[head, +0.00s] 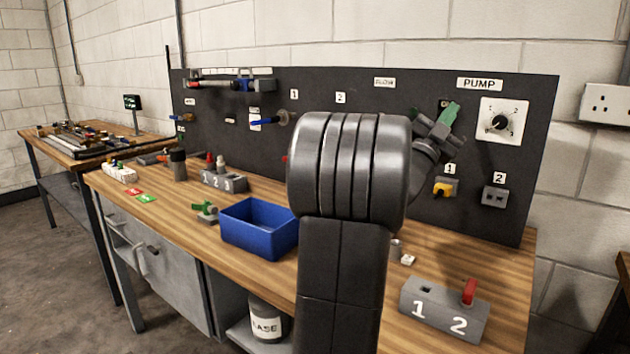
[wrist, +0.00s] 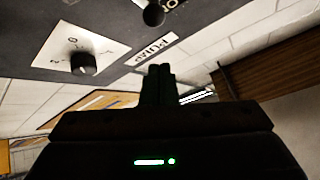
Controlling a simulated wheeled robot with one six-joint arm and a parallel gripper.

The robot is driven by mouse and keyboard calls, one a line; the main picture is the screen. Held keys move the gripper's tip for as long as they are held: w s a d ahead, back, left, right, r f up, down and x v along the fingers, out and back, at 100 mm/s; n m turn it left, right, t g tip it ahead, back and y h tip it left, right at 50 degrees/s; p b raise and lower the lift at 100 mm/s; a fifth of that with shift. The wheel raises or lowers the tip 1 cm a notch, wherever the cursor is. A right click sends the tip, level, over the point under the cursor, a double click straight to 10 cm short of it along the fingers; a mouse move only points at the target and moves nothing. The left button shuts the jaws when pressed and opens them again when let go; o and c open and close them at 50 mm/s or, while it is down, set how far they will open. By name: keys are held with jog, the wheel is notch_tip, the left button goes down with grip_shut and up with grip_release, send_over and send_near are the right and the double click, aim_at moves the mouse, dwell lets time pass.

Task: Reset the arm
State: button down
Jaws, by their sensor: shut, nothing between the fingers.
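My arm stands upright in the middle of the head view, its thick grey joint (head: 348,165) in front of the dark panel (head: 225,155). The arm bends away behind that joint to the right. In the wrist view my gripper (wrist: 160,72) is shut and empty, its dark fingers close together. A dark part with a green piece (head: 447,114) shows at the arm's far end in the head view; I cannot tell whether the green piece is mine or on the panel. The fingers appear near the PUMP label (wrist: 153,49), touching nothing that I can see.
On the bench (head: 510,265) are a blue bin (head: 258,228), a grey block marked 1 and 2 with a red peg (head: 443,310), and another numbered block (head: 222,181).

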jog(key=r+y+p, duration=0.1)
jog(key=p, duration=0.3)
jog(key=w+d+r+g+y+p, duration=0.1)
jog(key=p, duration=0.3)
jog(key=r+n+y+p, duration=0.1)
jog(key=p, duration=0.3)
jog(key=shift+w+d, duration=0.3)
jog(key=shift+w, duration=0.1)
jog(key=shift+w+r+g+p, duration=0.1)
jog(key=shift+g+p, duration=0.2)
jog(key=shift+p, duration=0.55)
jog(key=r+y+p, duration=0.1)
jog(key=p, duration=0.5)
jog(key=shift+w+d+n+g+y, duration=0.1)
jog(key=shift+w+n+g+y, duration=0.05)
jog(key=shift+n+g+y, duration=0.2)
jog(key=r+g+y+p, duration=0.1)
jog(key=p, duration=0.5)
jog(key=shift+r+n+y+p, duration=0.25)
jog(key=shift+p, duration=0.15)
jog(key=shift+b+v, duration=1.05)
jog(key=shift+v, duration=1.85)
jog(key=shift+d+f, duration=0.1)
